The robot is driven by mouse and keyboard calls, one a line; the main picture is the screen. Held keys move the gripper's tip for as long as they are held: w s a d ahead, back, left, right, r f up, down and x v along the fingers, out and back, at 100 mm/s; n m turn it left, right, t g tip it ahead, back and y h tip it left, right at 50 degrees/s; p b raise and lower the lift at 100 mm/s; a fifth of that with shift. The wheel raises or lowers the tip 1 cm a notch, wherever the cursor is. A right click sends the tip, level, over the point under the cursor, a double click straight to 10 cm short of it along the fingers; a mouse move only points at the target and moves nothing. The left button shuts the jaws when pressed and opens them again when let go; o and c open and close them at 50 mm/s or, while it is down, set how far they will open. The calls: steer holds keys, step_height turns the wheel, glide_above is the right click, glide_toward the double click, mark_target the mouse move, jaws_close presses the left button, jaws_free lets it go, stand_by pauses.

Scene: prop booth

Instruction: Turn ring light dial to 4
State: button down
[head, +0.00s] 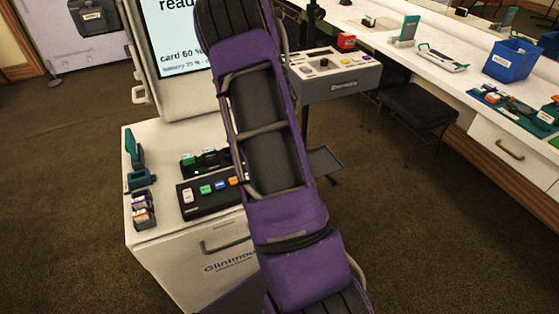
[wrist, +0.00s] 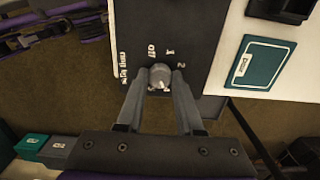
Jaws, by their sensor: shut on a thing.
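In the wrist view, the ring light dial (wrist: 160,74) is a small grey round knob on a dark panel (wrist: 175,28). The panel has white print beside the dial: "ring light", "off", "1" and "2". I cannot tell which mark the dial points to. In the head view my purple arm crosses the middle, and I cannot make out the gripper or the dial.
In the wrist view a white surface with a teal plate (wrist: 261,63) lies right of the panel. In the head view a white cart carries a black button box (head: 208,212), a grey control box (head: 335,86) stands behind my arm, and a stool (head: 420,103) stands right.

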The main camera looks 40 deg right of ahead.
stand_by(0.3)
steer(key=c, duration=0.5)
jaws_free()
steer(key=shift+c, duration=0.2)
step_height(320, 180, up, 17)
steer(key=p, duration=0.1)
steer(key=shift+r+p, duration=0.2)
steer(key=shift+p, duration=0.2)
